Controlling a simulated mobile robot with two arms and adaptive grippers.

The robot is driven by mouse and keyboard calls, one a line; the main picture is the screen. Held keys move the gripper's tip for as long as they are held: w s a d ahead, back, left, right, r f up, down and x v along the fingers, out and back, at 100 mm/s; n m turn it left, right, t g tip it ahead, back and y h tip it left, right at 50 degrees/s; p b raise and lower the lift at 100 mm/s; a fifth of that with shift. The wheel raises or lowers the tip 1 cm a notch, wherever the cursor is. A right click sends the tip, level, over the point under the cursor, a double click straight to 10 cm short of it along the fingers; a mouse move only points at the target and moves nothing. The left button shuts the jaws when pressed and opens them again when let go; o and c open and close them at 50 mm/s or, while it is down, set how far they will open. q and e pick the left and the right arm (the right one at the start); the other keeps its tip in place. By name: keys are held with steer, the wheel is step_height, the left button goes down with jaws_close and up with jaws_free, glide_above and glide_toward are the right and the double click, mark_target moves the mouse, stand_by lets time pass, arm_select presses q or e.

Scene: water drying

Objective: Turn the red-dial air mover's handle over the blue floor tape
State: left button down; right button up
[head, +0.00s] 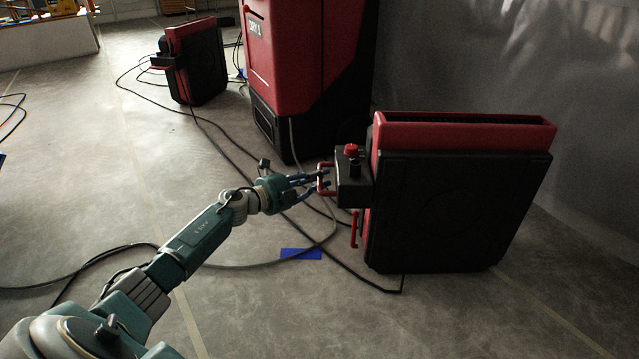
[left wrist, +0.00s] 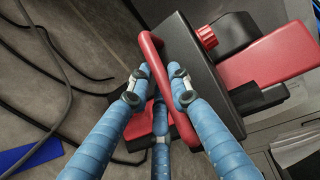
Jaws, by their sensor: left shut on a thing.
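The red-dial air mover (head: 455,205) is a black and red unit standing upright on the floor at right in the head view. Its red dial (head: 352,150) sits on a black box on its left side, and also shows in the left wrist view (left wrist: 207,37). A red handle (head: 321,178) sticks out from that box. My left gripper (head: 318,182) is shut on this handle, with blue fingers on both sides of the red bar (left wrist: 160,80) in the left wrist view. Blue floor tape (head: 301,254) lies below and left of the air mover. My right gripper is not in view.
A tall red and black machine (head: 300,70) stands behind. Another air mover (head: 197,62) stands at the back left. Black cables (head: 215,145) run across the floor, some close to the tape. A grey sheet (head: 480,60) hangs behind. The floor at front centre is clear.

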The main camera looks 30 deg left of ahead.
arm_select(q)
steer(key=c, duration=1.6)
jaws_free()
steer(key=shift+o, duration=0.2)
steer(key=v, duration=1.2)
